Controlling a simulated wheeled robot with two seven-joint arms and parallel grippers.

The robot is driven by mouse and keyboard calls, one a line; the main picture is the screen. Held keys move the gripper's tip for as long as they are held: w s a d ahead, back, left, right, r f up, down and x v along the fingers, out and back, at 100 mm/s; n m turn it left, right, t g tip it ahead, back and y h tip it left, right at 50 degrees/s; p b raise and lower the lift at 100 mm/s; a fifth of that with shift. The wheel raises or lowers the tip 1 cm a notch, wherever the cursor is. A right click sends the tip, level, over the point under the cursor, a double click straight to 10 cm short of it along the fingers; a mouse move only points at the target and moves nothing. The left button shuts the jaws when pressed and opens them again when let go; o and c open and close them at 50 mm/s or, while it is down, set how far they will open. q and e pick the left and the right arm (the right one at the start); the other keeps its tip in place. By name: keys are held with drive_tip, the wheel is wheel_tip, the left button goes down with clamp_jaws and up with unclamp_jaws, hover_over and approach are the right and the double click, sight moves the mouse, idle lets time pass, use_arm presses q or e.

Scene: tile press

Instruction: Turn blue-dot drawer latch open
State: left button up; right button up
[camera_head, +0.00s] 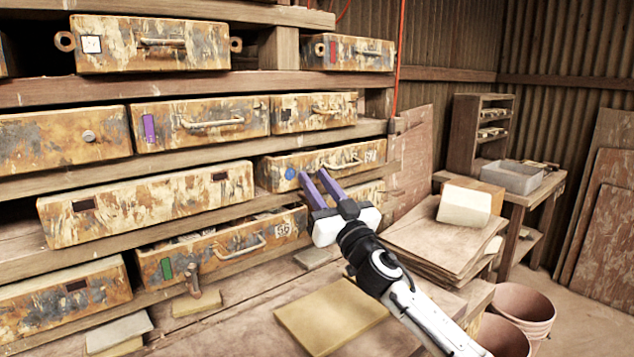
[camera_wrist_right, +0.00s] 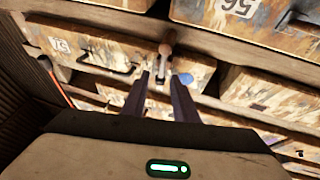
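The blue-dot drawer (camera_head: 345,157) is a rust-stained, chipped drawer with a round blue dot (camera_head: 291,173) near its left end and a metal pull handle. In the right wrist view, which is turned over, the blue dot (camera_wrist_right: 184,79) shows beside my fingertips. A latch with a rounded brown knob (camera_wrist_right: 166,47) stands at the drawer's edge there, in line with the gap between the fingers. In the head view the gripper hides this latch. My right gripper (camera_head: 318,176) has purple fingers spread apart at the drawer front; contact cannot be told. My left gripper is out of view.
A similar knobbed latch (camera_head: 193,279) stands by the green-marked drawer (camera_head: 225,247) below. Other worn drawers fill the rack. A yellowish board (camera_head: 330,316) lies on the bench, and stacked boards (camera_head: 435,243) lie right of my arm. Buckets (camera_head: 522,308) stand at lower right.

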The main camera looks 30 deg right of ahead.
clamp_jaws()
